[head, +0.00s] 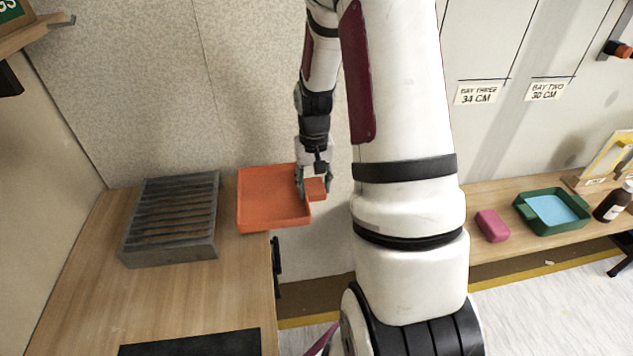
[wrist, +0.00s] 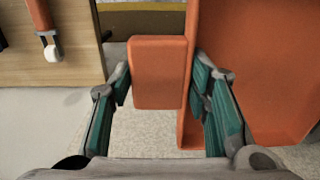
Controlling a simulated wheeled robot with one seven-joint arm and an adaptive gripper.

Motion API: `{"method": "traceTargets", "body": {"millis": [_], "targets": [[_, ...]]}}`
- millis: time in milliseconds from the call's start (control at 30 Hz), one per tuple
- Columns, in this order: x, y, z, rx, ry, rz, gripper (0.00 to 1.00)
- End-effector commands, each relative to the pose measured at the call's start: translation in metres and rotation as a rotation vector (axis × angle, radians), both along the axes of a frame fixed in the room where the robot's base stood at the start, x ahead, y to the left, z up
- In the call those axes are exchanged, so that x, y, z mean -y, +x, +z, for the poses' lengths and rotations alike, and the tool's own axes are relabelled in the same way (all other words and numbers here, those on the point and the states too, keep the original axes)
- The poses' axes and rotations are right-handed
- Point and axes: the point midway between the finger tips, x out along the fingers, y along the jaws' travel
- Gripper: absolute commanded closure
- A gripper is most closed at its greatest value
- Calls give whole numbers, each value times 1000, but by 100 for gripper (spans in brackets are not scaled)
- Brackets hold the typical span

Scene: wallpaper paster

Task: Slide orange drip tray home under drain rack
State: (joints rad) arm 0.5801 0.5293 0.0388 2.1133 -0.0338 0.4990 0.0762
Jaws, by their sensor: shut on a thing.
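The orange drip tray (head: 268,197) is a shallow open box to the right of the drain rack, with a gap between them. It is at the counter's right edge and part of it reaches past that edge. I cannot tell if it rests on the counter or hangs just above it. The grey slatted drain rack (head: 172,220) stands on the counter at left. My gripper (head: 313,188) is shut on the tray's right end, at its block handle (wrist: 158,72). In the wrist view one finger is left of the handle, the other beside the tray wall (wrist: 190,110).
The wooden counter (head: 200,300) has a dark mat (head: 190,344) at its front. A wall stands close behind. At right, a lower shelf holds a pink block (head: 492,226), a green tray with blue inside (head: 552,212) and a dark bottle (head: 612,205).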

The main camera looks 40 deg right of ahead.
Motion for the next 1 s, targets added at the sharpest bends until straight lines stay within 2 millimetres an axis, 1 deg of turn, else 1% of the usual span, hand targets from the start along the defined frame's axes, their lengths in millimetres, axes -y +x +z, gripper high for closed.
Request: {"method": "traceTargets", "body": {"millis": [33,200,500,1000], "targets": [[-3,2,-5,-1,1,1,97],[-11,8,-18,-2,1,1,97],[-23,16,-35,0,0,0,97],[-25,17,-37,0,0,-1,97]]}}
